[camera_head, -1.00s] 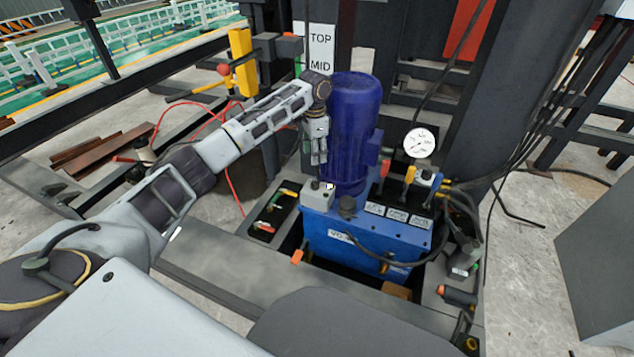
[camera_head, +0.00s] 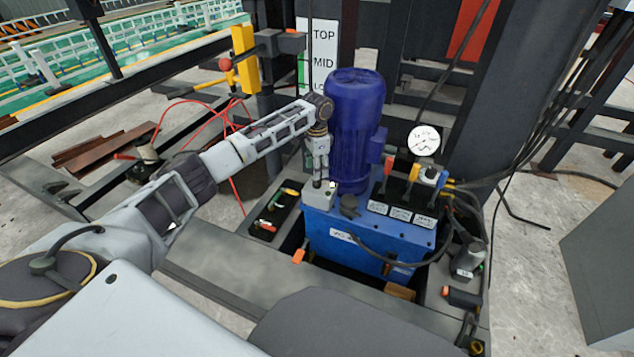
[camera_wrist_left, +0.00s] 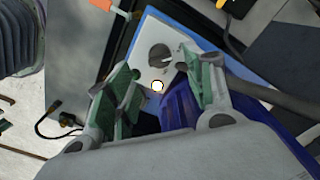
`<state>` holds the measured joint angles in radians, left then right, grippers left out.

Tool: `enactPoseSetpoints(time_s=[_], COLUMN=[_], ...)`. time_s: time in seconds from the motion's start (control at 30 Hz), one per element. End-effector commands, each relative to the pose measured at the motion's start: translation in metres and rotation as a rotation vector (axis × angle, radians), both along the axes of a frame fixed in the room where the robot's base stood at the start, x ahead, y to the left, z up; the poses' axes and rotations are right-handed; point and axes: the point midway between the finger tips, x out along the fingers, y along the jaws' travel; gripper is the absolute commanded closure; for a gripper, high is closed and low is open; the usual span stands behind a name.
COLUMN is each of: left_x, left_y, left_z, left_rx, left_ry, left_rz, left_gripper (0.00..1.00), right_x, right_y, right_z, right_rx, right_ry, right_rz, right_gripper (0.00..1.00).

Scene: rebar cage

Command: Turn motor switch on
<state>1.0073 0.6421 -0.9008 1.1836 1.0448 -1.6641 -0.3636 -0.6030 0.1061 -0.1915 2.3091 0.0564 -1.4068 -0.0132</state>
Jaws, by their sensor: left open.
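The motor switch box (camera_head: 322,191) is a small light-grey box on the left corner of the blue hydraulic unit (camera_head: 368,243), in front of the blue motor (camera_head: 353,130). In the left wrist view the box's pale face (camera_wrist_left: 152,50) carries a round grey knob (camera_wrist_left: 160,56) and a lit whitish-yellow round lamp (camera_wrist_left: 157,86). My left gripper (camera_head: 320,183) points down just above the box. In the wrist view its greenish fingers (camera_wrist_left: 158,82) are apart, with the knob beyond and between their tips. I cannot tell whether they touch it. My right gripper is not seen.
Levers with labels (camera_head: 397,212) and a pressure gauge (camera_head: 424,141) stand to the right on the unit. The motor stands close behind my gripper. Black hoses hang at the right.

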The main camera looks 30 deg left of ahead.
Motion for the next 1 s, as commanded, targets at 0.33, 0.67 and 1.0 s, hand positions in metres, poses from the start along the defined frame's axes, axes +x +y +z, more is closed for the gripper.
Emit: enactPoseSetpoints(time_s=[0.33,0.67,1.0], left_x=[0.000,0.000,0.000], left_y=[0.000,0.000,0.000], left_z=[-0.046,-0.062,-0.061], left_rx=[-0.001,0.000,0.000], left_ry=[0.001,0.000,0.000], left_rz=[0.000,0.000,0.000], left_gripper=[0.47,0.47,0.59], right_x=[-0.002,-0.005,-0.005], right_y=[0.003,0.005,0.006], right_z=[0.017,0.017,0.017], right_rx=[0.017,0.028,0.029], right_ry=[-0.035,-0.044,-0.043], right_rz=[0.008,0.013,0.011], right_gripper=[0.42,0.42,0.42])
